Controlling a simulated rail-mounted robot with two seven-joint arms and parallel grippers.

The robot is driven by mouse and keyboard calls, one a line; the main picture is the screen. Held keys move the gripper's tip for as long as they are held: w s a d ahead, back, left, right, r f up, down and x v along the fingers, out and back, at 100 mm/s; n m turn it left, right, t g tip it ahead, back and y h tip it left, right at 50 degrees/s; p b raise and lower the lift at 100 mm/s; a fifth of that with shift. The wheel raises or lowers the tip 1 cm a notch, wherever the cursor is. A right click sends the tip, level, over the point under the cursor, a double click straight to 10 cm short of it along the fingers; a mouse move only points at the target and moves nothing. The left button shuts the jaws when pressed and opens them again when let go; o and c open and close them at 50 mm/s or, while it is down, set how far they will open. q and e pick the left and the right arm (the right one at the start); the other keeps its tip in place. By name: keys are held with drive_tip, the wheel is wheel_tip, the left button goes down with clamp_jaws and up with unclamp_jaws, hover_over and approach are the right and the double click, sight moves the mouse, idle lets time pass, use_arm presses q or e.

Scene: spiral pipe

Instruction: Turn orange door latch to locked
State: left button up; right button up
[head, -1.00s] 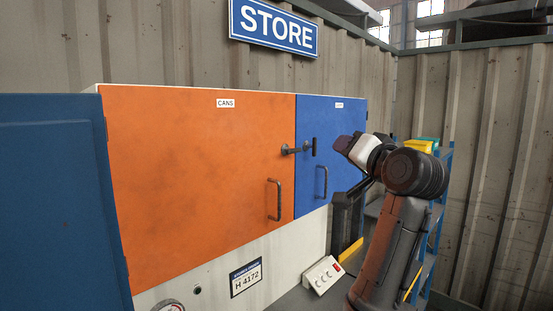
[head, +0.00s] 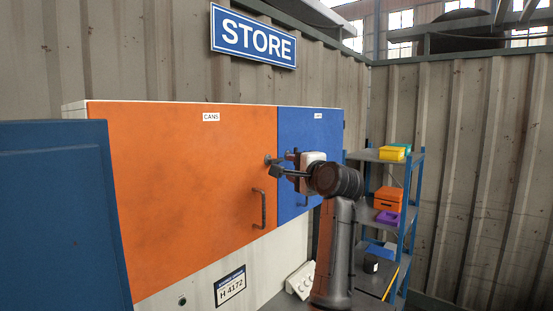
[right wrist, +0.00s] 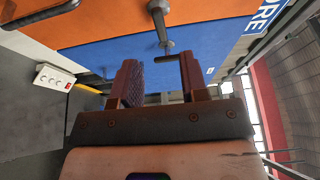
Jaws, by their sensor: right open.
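The orange door (head: 190,180) is flush beside the blue door. Its dark metal latch (head: 268,160) sits at the right edge, partly hidden by my gripper. In the right wrist view the latch (right wrist: 159,22) has a round pivot on the orange panel, and its bar reaches over the seam in front of the blue door. A short grip piece (right wrist: 174,57) at the bar's end lies at the opening between my fingertips. My right gripper (head: 283,164), also in the right wrist view (right wrist: 158,68), is open; contact with the latch cannot be told. My left gripper is out of view.
Handles stand out on the orange door (head: 263,208) and the blue door. A white switch box (head: 300,280) lies below. A shelf rack (head: 405,215) with coloured boxes stands at right. A large blue panel (head: 60,210) fills the left foreground.

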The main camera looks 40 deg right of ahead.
sight(278, 161)
drive_tip(key=w+p, duration=0.1)
drive_tip(key=w, duration=0.1)
drive_tip(key=w+d+p, duration=0.1)
drive_tip(key=w, duration=0.4)
drive_tip(key=shift+w+d+r+p, duration=0.15)
drive_tip(key=shift+w+p, duration=0.25)
drive_tip(key=shift+w+d+p, duration=0.1)
drive_tip(key=shift+w+p, duration=0.2)
drive_tip(key=shift+w, duration=0.55)
clamp_jaws()
